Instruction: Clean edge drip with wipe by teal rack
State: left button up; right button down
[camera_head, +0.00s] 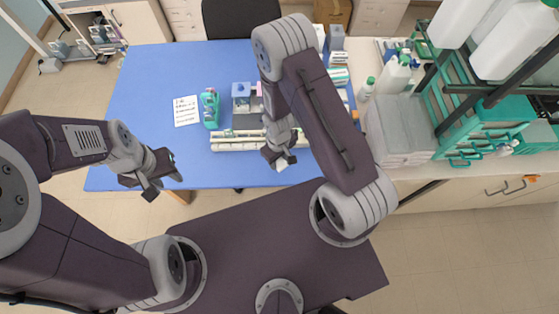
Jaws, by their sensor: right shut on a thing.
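A small teal rack (210,108) stands upright on the blue table, left of its middle. My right gripper (279,160) points down near the table's front edge and is shut on a small white piece (283,164). The piece looks like a wipe, but it is too small to be sure. My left gripper (163,179) is open and empty, in front of the table's front left edge and apart from the rack. No drip can be made out at this size.
A white sheet with writing (186,111) lies left of the rack. A grey-blue block (241,97) and a long pale rail (235,141) are right of it. Folded grey cloths (398,128), bottles (396,75) and teal shelving fill the right counter. The table's left part is clear.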

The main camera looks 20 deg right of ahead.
notch_tip(320, 180, up, 2)
jog(key=shift+a+p, duration=0.1)
jog(key=shift+p, duration=0.5)
jog(key=shift+r+p, duration=0.3)
jog(key=shift+r, duration=0.05)
jog(key=shift+d, duration=0.2)
jog(key=shift+a, duration=0.1)
